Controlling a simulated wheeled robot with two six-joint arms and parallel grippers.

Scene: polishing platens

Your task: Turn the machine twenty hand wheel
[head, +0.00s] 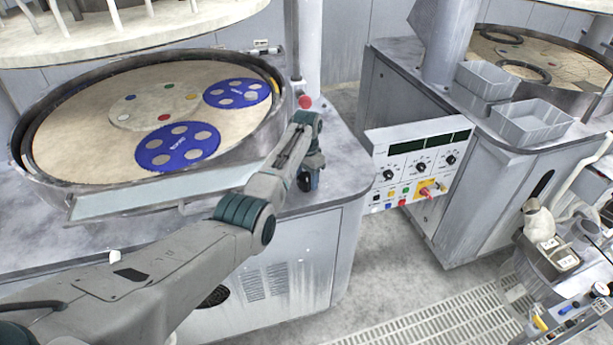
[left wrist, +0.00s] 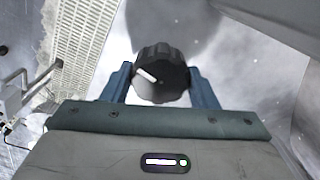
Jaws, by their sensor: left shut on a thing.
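The hand wheel (left wrist: 160,72) is a black ribbed knob with a white mark on its face, seen in the left wrist view. My left gripper (left wrist: 162,88) has one blue finger on each side of it and is shut on its rim. In the head view my left arm reaches over the front of the left polishing machine (head: 345,215), and the left gripper (head: 309,182) is at that machine's right front corner. The wheel is mostly hidden there by the wrist. My right gripper is not in view.
A round platen (head: 75,150) with blue carrier discs (head: 178,147) lies left of my arm. A red button (head: 305,102) stands beside the wrist. A control panel (head: 418,170) is to the right. Grey bins (head: 528,122) sit on the right machine. A floor grating (head: 430,325) runs along the front.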

